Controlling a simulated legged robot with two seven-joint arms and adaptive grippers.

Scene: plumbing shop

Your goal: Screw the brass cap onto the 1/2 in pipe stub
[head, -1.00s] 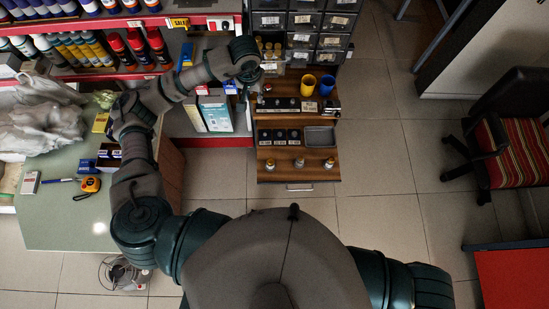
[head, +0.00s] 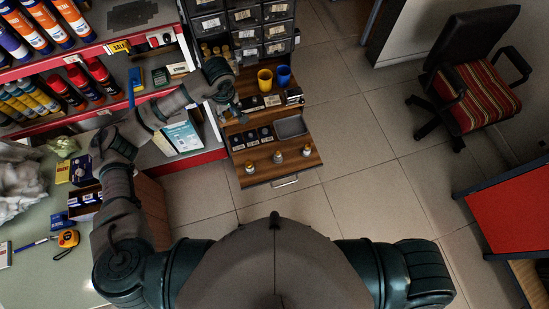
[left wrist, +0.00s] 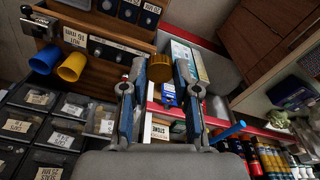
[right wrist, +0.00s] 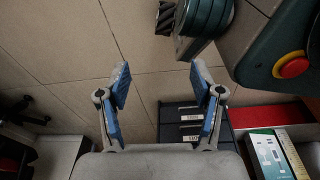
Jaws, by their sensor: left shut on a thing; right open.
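A brass cap (left wrist: 160,68) sits between the fingertips of my left gripper (left wrist: 157,72) in the left wrist view; the gripper is shut on it. In the head view, my left gripper (head: 231,108) is at the left side of the wooden stepped stand (head: 262,168), above its upper part; the cap is not clear there. Three pipe stubs stand upright in a row on the lowest step: left (head: 249,168), middle (head: 278,157) and right (head: 306,150). I cannot read which is 1/2 in. My right gripper (right wrist: 160,80) is open and empty over the floor.
A yellow cup (head: 265,80) and a blue cup (head: 284,75) stand at the stand's back. A grey tray (head: 291,126) lies at its right. Small drawers (head: 243,18) rise behind. Shelves of bottles and a counter (head: 60,285) are left.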

